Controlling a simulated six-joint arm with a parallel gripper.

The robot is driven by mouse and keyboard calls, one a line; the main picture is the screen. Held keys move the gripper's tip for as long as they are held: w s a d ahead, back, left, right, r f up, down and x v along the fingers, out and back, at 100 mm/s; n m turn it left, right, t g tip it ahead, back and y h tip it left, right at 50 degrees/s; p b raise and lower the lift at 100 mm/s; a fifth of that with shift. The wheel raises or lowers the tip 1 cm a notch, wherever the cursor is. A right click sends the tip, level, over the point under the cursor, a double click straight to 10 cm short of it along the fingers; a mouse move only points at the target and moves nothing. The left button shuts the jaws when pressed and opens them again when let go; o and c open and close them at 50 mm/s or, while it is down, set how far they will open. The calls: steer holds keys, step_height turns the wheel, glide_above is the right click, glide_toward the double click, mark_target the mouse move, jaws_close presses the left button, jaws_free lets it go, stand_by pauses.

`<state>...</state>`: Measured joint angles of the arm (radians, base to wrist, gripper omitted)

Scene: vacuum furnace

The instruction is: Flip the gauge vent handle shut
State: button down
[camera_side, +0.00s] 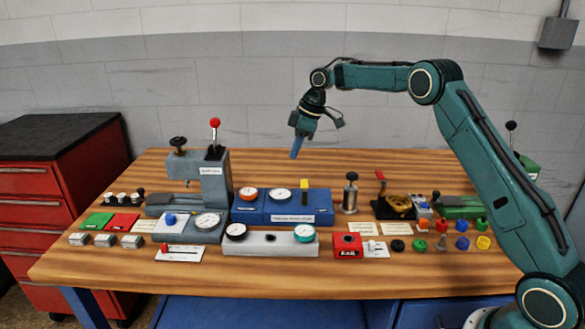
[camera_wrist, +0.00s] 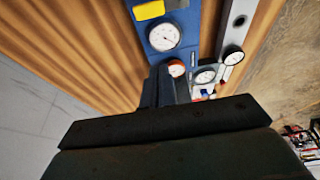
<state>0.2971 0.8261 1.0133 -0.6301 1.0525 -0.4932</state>
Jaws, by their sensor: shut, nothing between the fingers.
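A blue block (camera_side: 268,213) with a white label stands at the middle of the wooden table. It carries an orange-rimmed gauge (camera_side: 249,194), a white gauge (camera_side: 280,195) and a yellow handle (camera_side: 304,185) near its right end, which looks raised. I cannot read the label, so I cannot be sure this is the vent handle. In the wrist view the yellow handle (camera_wrist: 149,10) is at the top, beside the white gauge (camera_wrist: 164,38). My gripper (camera_side: 295,150) is shut and empty, pointing down, well above and behind the block and apart from it.
A grey block with two gauges (camera_side: 272,244) stands in front of the blue one. A grey press with a red-knobbed lever (camera_side: 214,150) rises to the left. A metal post (camera_side: 350,192) stands to the right. The table behind the blue block (camera_side: 265,170) is clear.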

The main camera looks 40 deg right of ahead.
mark_target(304, 187)
steer(key=x, duration=0.9)
steer(key=shift+a+f, duration=0.1)
steer(key=shift+f, duration=0.35)
steer(key=shift+s+d+r, duration=0.1)
steer(key=shift+s+d, duration=1.2)
steer(key=shift+d, duration=0.1)
